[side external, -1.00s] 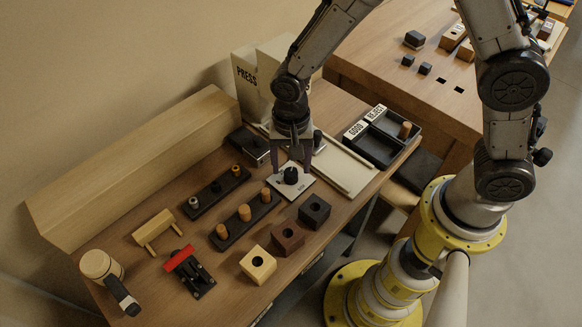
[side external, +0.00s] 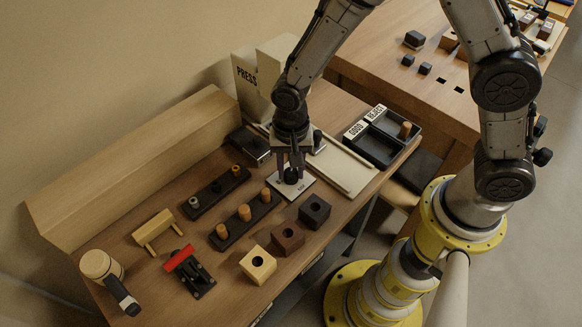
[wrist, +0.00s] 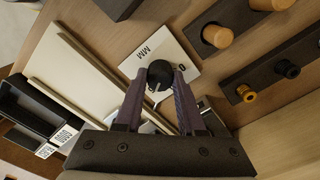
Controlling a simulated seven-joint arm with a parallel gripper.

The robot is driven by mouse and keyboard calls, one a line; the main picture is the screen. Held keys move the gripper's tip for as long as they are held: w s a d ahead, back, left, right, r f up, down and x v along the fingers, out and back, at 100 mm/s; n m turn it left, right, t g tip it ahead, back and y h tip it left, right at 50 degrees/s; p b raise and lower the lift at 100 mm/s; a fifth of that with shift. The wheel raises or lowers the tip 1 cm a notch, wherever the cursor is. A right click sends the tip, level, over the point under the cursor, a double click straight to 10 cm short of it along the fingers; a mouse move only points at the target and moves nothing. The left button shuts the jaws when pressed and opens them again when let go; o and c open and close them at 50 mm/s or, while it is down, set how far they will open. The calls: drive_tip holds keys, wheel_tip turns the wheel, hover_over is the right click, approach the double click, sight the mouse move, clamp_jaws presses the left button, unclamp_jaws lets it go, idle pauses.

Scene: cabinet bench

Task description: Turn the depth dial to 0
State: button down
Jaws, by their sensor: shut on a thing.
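The depth dial (side external: 291,175) is a black round knob on a small white plate (side external: 306,187) lying on the bench. My gripper (side external: 291,170) points down over the plate. In the wrist view its two purple fingers (wrist: 158,82) stand on either side of the dial and are shut on it.
Dark racks with orange pegs (side external: 244,213) stand left of the plate. Several drilled blocks (side external: 288,237) sit in front of it. A cream board (side external: 343,168) and the GOOD/REJECT tray (side external: 372,150) are to the right. A PRESS sign (side external: 246,75) stands behind.

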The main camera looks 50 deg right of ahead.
sight(291, 172)
drive_tip(key=shift+n, duration=0.3)
drive_tip(key=n, duration=1.1)
drive_tip(key=shift+n, duration=0.4)
drive_tip(key=n, duration=0.6)
drive_tip(key=shift+r, duration=0.1)
drive_tip(key=n, duration=0.5)
drive_tip(key=shift+n, duration=0.4)
drive_tip(key=c, duration=0.5)
unclamp_jaws()
wheel_tip(291, 172, up, 14)
